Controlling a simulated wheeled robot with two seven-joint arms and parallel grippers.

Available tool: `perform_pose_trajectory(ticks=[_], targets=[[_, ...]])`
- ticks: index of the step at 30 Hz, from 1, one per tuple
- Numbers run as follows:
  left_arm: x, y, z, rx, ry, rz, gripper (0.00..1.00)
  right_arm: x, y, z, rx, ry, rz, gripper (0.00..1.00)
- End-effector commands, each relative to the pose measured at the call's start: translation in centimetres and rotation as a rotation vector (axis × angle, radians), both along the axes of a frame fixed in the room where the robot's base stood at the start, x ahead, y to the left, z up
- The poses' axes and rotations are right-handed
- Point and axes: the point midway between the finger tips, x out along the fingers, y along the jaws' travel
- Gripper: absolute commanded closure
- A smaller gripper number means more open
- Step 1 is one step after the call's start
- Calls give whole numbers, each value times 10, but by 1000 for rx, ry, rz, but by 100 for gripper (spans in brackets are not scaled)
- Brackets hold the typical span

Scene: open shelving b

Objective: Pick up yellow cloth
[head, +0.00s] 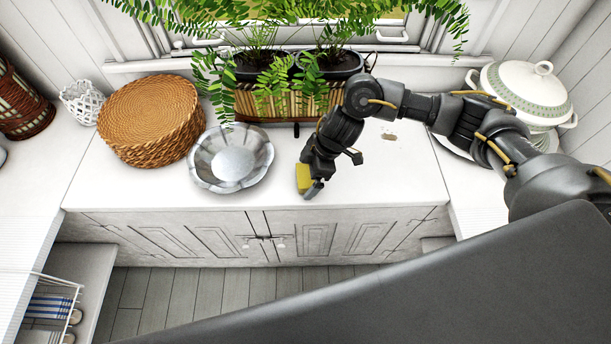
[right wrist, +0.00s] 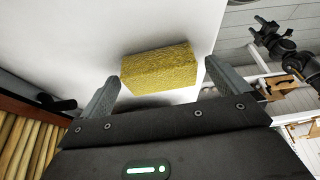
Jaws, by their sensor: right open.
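The yellow cloth (head: 303,178) is a small, block-shaped, rough-textured piece on the white countertop (head: 380,180), near its front edge. My right gripper (head: 309,188) reaches down over the counter right at the cloth and partly hides it. In the right wrist view the cloth (right wrist: 160,69) lies just beyond and between the two open fingertips of the right gripper (right wrist: 160,82). The jaws are not closed on it. My left gripper is not seen in the head view.
A fluted metal bowl (head: 231,158) stands just left of the cloth, with a round wicker basket (head: 150,120) further left. A planter with ferns (head: 285,102) stands behind. A white tureen (head: 527,92) stands at the right. The counter right of the gripper is mostly clear.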

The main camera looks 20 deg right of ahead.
Motion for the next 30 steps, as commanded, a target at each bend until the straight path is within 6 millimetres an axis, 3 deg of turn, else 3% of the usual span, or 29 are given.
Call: perform_pose_trajectory(ticks=[6, 17, 25, 30], targets=[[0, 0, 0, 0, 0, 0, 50, 0, 0, 0, 1, -1, 0, 0], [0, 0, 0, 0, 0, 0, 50, 0, 0, 0, 1, -1, 0, 45], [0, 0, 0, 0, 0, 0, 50, 1, 1, 2, 2, -2, 1, 46], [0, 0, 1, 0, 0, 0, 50, 1, 1, 15, 4, -3, 1, 46]])
